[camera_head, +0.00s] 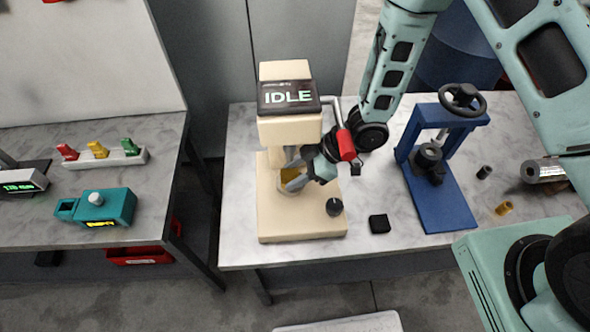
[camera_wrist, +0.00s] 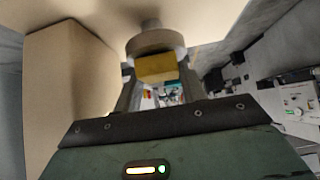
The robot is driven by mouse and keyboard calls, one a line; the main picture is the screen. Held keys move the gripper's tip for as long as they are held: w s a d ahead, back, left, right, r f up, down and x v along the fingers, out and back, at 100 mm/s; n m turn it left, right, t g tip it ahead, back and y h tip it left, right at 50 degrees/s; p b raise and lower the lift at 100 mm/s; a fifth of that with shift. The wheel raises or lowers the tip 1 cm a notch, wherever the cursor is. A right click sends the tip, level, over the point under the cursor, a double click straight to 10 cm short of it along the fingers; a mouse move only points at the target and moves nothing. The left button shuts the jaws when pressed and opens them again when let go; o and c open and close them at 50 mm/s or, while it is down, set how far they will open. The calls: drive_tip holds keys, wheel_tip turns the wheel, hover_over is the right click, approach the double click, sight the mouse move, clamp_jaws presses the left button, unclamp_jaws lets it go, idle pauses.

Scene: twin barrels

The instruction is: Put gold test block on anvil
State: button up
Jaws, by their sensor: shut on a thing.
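The beige tester (camera_head: 290,132) with an IDLE screen stands on the right table. My gripper (camera_head: 292,183) reaches in from the right between the tester's head and base. In the wrist view my gripper (camera_wrist: 157,80) is shut on the gold test block (camera_wrist: 156,68), with a finger on each side. A round beige-grey piece with a stem (camera_wrist: 155,42) shows right by the block there; I cannot tell whether they touch. In the head view only a bit of gold shows by the fingers, and the anvil is mostly hidden by my gripper.
A red-handled lever (camera_head: 345,145) is close to my wrist. A dark knob (camera_head: 334,206) stands on the tester base, and a black block (camera_head: 379,223) lies beside it. A blue press (camera_head: 437,170) stands to the right. A teal device (camera_head: 105,207) is on the left table.

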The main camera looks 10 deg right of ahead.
drive_tip(key=shift+f, duration=0.2)
drive_tip(key=o, duration=1.2)
drive_tip(key=shift+d+r, duration=0.2)
drive_tip(key=shift+r, duration=0.2)
drive_tip(key=b+v, duration=0.1)
drive_tip(key=v, duration=1)
drive_tip(key=shift+d+r, duration=0.15)
